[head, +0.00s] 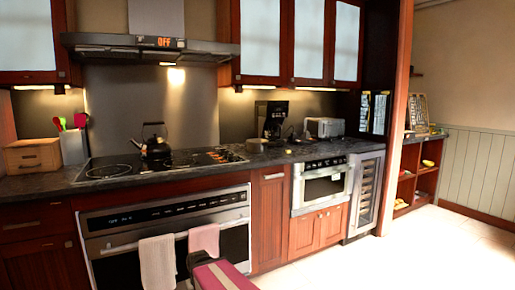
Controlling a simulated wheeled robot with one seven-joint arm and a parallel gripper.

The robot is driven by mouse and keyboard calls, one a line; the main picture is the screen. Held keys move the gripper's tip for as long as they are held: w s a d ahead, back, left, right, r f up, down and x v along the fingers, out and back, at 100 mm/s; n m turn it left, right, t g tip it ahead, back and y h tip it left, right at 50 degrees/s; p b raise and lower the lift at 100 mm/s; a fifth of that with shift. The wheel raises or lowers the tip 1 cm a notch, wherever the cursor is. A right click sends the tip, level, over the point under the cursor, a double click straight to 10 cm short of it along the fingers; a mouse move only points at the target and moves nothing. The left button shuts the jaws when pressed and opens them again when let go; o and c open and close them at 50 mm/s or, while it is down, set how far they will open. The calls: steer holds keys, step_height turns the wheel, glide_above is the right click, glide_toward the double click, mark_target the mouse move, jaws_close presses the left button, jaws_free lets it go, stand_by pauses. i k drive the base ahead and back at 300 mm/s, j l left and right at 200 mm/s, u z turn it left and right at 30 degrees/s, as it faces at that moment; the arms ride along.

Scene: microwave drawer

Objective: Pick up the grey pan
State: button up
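A small, low, grey round vessel (257,145), which looks like the grey pan, sits on the dark countertop between the stove and the coffee maker. It is far off and small, so its handle and exact shape cannot be made out. My gripper is not in the head view.
A black kettle (154,143) stands on the cooktop (108,171). A coffee maker (271,120) and a toaster (325,127) stand further right on the counter. Towels (158,262) hang on the oven handle. A pink-topped dark object (222,277) is at the bottom edge. Floor at right is clear.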

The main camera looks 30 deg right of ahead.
mark_target(255, 146)
steer(key=z, duration=0.75)
